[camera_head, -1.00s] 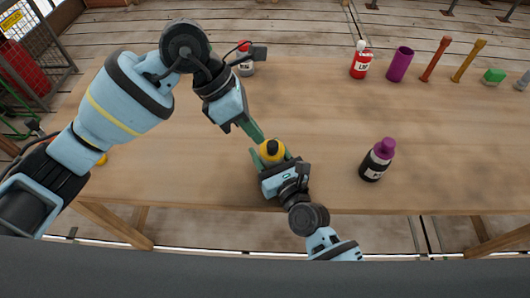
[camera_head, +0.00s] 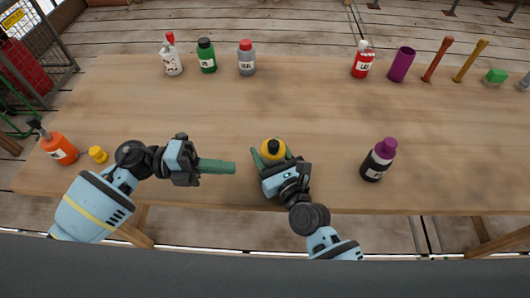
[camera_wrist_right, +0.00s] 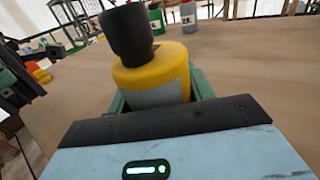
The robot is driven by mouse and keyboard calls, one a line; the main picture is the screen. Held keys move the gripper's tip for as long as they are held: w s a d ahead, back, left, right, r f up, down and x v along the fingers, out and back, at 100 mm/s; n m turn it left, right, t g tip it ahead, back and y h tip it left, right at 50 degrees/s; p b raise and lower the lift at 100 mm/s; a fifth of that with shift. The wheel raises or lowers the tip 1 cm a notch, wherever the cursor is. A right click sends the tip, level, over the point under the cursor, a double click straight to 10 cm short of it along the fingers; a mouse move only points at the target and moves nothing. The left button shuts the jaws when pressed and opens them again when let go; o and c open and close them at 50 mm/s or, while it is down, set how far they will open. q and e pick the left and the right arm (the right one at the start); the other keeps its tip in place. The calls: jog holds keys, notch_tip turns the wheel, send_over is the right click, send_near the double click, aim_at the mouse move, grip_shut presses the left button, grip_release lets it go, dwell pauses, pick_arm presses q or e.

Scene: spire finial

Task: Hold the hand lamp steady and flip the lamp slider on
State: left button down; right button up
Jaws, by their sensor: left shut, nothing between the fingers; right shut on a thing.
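The hand lamp (camera_head: 273,150) appears to be the yellow cylinder with a black top, near the table's front middle. My right gripper (camera_head: 272,160) is shut around its body. The right wrist view shows the lamp (camera_wrist_right: 158,80) upright between the green fingers, with its black head at the top and a grey patch on its body. I cannot make out the slider. My left gripper (camera_head: 234,167) is shut and empty, left of the lamp and apart from it, its green fingers pointing right towards it.
A black bottle with a purple cap (camera_head: 378,160) stands right of the lamp. An orange bottle (camera_head: 60,149) and a small yellow object (camera_head: 98,154) stand at the left. Several bottles, a purple cup (camera_head: 401,64) and other items line the back. The table (camera_head: 200,110) is clear mid-way.

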aim_at(265, 151)
pick_arm(q)
jog(key=shift+d, duration=0.1)
jog(key=d, duration=0.3)
jog(key=w+d, duration=0.1)
jog(key=d, duration=0.2)
jog(key=w+d, duration=0.1)
jog(key=d, duration=0.2)
jog(key=shift+d, duration=0.1)
jog(key=shift+w+a, duration=0.25)
jog(key=shift+w, duration=0.5)
jog(key=shift+w, duration=1.35)
